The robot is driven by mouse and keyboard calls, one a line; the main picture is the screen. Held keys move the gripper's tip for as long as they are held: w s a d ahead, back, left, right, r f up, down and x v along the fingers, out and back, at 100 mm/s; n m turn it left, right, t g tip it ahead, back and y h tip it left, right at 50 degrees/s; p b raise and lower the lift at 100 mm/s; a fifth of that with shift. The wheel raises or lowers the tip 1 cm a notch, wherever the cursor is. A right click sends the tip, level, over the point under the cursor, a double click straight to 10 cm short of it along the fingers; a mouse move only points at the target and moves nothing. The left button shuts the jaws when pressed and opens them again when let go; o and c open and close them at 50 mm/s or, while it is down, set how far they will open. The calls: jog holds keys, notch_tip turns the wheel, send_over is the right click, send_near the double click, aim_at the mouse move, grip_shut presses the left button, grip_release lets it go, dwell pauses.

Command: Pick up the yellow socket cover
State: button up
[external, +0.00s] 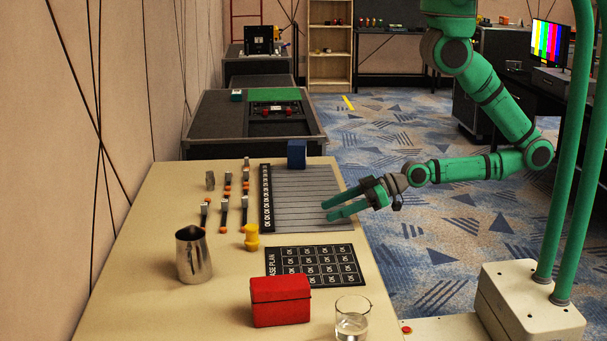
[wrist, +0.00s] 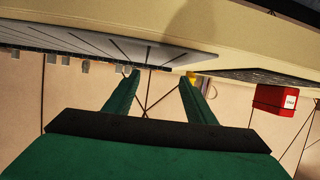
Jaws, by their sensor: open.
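The yellow socket cover (external: 251,237) stands upright on the table, left of the black label sheet. In the wrist view a small part of the yellow socket cover (wrist: 191,75) shows beyond the tip of the right-hand finger. My gripper (external: 325,210) is open and empty. It reaches in from the right over the right part of the lined board, apart from the cover and to its right. The wrist view is turned over, with the table at the top, and both green fingers of my gripper (wrist: 159,78) point away, spread.
The table (external: 125,300) holds a metal jug (external: 193,256), a red box (external: 280,300), a glass (external: 352,322), a blue block (external: 296,154) and the lined board (external: 305,195). Several small connectors (external: 224,212) stand left of the board. Bare tabletop lies around the cover's left and front.

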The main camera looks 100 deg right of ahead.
aim_at(255, 228)
jog(key=w+a, duration=0.1)
jog(key=w, duration=0.2)
jog(key=w+a+n+y, duration=0.1)
jog(key=w, duration=0.2)
jog(key=w+a+n+y, duration=0.1)
jog(key=w, duration=0.3)
jog(key=shift+w+a+f+g, duration=0.1)
jog(key=shift+a+f+g, duration=0.25)
jog(key=shift+g, duration=0.05)
jog(key=w+a+r+n+y, duration=0.1)
jog(key=w+a, duration=0.1)
jog(key=w, duration=0.1)
jog(key=w+a+r+n+g+y, duration=0.1)
jog(key=w, duration=0.1)
jog(key=w+a+r+n+y, duration=0.1)
jog(key=w+a+y, duration=0.1)
jog(key=w, duration=0.1)
jog(key=shift+w+a+r+g, duration=0.25)
jog(key=shift+w+a+g, duration=0.05)
jog(key=x, duration=0.9)
jog(key=shift+a, duration=0.5)
jog(key=shift+w+a+f, duration=0.2)
jog(key=shift+w+a, duration=0.05)
jog(key=shift+w, duration=0.15)
jog(key=c, duration=1.1)
